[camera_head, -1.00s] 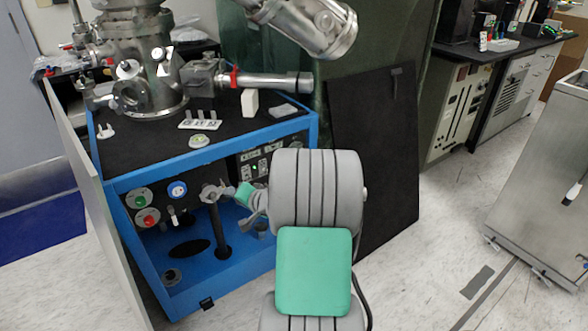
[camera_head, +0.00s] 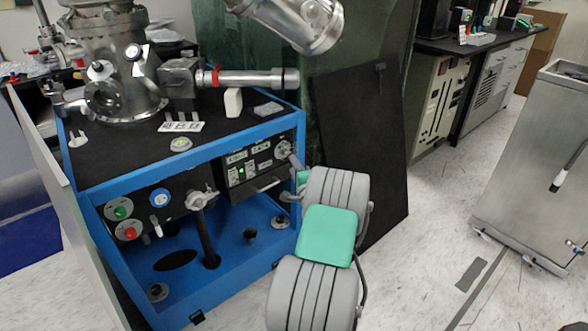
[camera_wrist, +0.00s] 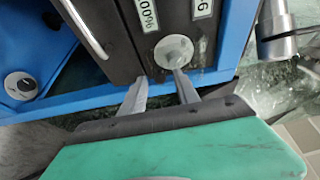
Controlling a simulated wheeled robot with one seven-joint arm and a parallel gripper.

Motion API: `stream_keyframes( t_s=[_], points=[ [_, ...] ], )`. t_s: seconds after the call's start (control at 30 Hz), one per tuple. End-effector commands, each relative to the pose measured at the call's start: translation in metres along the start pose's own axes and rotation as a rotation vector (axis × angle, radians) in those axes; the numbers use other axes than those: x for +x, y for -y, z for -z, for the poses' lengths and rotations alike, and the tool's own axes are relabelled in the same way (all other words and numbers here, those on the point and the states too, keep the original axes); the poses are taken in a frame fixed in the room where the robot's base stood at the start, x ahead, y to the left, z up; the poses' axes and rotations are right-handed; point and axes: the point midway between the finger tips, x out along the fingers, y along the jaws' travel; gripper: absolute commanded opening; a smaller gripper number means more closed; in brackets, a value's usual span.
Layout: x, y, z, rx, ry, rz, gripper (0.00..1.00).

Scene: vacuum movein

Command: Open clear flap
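I cannot make out a clear flap for certain in either view. The black control panel (camera_head: 247,170), with white labels, a green light and a metal handle (camera_head: 266,185), is set in the front of the blue-framed machine. A round grey knob (camera_head: 283,150) sits at its right end; the knob (camera_wrist: 173,50) also shows in the wrist view. My gripper (camera_wrist: 160,80) has its two grey fingers apart with nothing between them. The right finger reaches up to the knob's lower edge; I cannot tell whether they touch. In the head view my forearm partly hides the gripper.
The blue frame (camera_head: 130,185) surrounds the panel closely. A black board (camera_head: 360,150) leans to the right of the machine. A pale upright panel (camera_head: 45,190) stands at its left. A steel cabinet (camera_head: 525,170) is at the far right, with open floor before it.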

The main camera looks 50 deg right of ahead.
Motion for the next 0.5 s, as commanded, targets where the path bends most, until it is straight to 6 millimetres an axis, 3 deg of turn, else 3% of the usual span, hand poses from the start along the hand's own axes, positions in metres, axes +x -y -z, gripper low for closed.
stream_keyframes(
  t_s=[0.1,0.5],
  points=[
    [-0.0003,0.0001,-0.0004,0.0,0.001,0.0,0.36],
    [-0.0005,0.0,-0.0007,-0.001,0.001,-0.001,0.04]
  ],
)
